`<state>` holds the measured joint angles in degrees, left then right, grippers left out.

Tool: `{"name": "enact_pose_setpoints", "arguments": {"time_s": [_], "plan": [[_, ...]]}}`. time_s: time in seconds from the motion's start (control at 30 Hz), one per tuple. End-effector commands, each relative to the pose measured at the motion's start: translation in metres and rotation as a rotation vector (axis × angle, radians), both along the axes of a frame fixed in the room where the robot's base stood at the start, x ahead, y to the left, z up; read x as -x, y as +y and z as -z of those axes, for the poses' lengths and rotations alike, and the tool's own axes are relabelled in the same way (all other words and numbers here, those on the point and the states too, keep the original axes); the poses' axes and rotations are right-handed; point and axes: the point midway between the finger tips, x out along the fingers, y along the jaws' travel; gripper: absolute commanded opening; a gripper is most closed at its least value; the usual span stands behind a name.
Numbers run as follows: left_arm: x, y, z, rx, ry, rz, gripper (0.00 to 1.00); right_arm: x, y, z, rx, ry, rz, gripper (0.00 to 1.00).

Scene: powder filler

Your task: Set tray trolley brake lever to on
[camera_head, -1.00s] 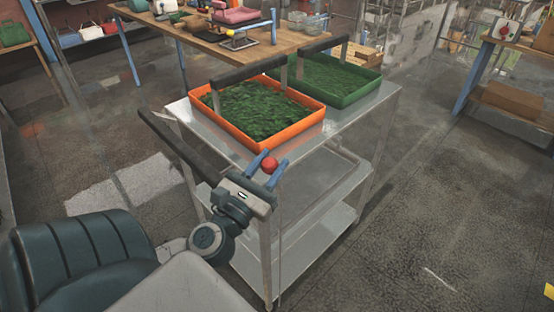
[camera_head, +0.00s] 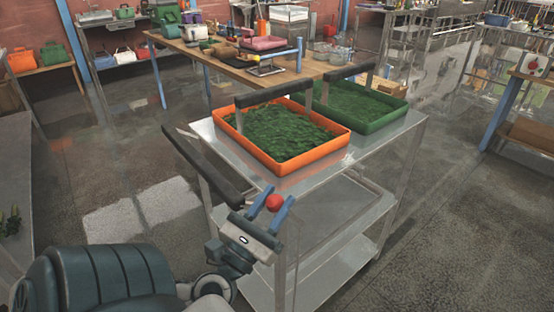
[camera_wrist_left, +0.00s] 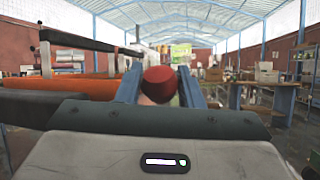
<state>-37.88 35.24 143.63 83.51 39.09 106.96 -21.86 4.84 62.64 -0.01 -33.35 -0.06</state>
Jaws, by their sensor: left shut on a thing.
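The metal tray trolley (camera_head: 375,160) stands in the middle of the head view. The brake lever's red ball knob (camera_head: 274,202) is at the trolley's near edge. My left gripper (camera_head: 270,203) is shut on the knob, with one blue finger on each side of it. In the left wrist view the red knob (camera_wrist_left: 160,84) sits between the two fingers (camera_wrist_left: 160,88). The lever's rod below the knob is mostly hidden by my gripper. My right gripper is not in view.
An orange tray (camera_head: 300,163) and a green tray (camera_head: 372,125), both with green leaves, stand on the trolley top. The trolley's black handle bar (camera_head: 203,168) is left of my gripper. A wooden workbench (camera_head: 205,58) stands behind. The floor at right is clear.

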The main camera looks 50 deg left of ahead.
Motion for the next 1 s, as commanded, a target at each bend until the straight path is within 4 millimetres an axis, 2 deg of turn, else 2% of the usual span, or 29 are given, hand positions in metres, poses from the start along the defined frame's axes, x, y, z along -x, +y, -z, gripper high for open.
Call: {"name": "enact_pose_setpoints", "arguments": {"time_s": [0.37,0.4,0.5,0.83,1.0], "plan": [[0.0,0.0,0.002,0.0,0.005,0.0,0.0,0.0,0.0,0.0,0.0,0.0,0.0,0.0],[0.0,0.0,0.002,0.0,0.005,0.0,0.36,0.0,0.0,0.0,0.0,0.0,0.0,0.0],[0.0,0.0,0.002,0.0,0.004,-0.001,0.54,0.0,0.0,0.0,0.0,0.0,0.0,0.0],[0.002,0.0,0.002,-0.001,0.003,-0.001,0.54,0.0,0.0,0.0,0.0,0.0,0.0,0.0],[0.015,-0.002,0.01,0.0,0.006,-0.002,0.54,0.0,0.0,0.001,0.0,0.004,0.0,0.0]]}}
